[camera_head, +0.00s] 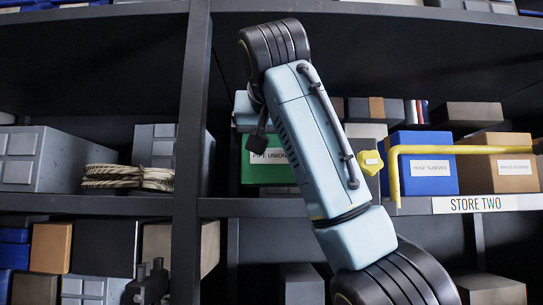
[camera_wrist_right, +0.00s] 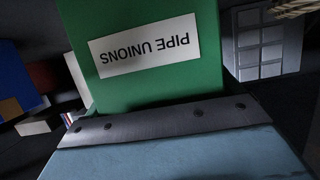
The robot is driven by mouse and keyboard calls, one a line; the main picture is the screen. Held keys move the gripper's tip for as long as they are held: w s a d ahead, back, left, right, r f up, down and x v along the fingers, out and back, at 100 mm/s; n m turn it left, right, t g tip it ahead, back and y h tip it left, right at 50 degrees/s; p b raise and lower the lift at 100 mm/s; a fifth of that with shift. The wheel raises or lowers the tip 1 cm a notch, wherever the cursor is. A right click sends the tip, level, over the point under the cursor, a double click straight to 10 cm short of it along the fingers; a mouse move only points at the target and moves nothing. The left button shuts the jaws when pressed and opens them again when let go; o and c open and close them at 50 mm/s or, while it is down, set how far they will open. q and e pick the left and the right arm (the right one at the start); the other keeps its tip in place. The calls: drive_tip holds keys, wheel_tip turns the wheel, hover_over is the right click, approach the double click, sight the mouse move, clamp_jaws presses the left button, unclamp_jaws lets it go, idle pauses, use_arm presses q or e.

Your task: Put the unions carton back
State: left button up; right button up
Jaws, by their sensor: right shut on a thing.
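The green unions carton (camera_head: 262,172), with a white "PIPE UNIONS" label, is at the middle shelf bay, just right of the upright. My right arm hides much of it. In the right wrist view the carton (camera_wrist_right: 150,75) fills the top centre, its label upside down. My right gripper (camera_head: 258,142) is shut on the carton; its grey edge (camera_wrist_right: 165,122) lies against the carton in the wrist view. Whether the carton touches the shelf board cannot be told.
A blue sleeves carton (camera_head: 430,168) and a tan carton (camera_head: 500,165) stand to the right, behind a yellow rail (camera_head: 394,175). A dark upright (camera_head: 190,130) and coiled rope (camera_head: 128,177) are to the left. A "STORE TWO" sign (camera_head: 475,204) marks the shelf edge.

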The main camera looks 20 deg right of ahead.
drive_tip(key=shift+w+f, duration=0.1)
drive_tip(key=shift+f, duration=0.95)
drive_tip(key=o, duration=0.9)
drive_tip(key=shift+f, duration=0.1)
use_arm(q)
drive_tip(key=shift+s+f, duration=0.15)
drive_tip(key=shift+f, duration=0.2)
drive_tip(key=shift+r, duration=0.1)
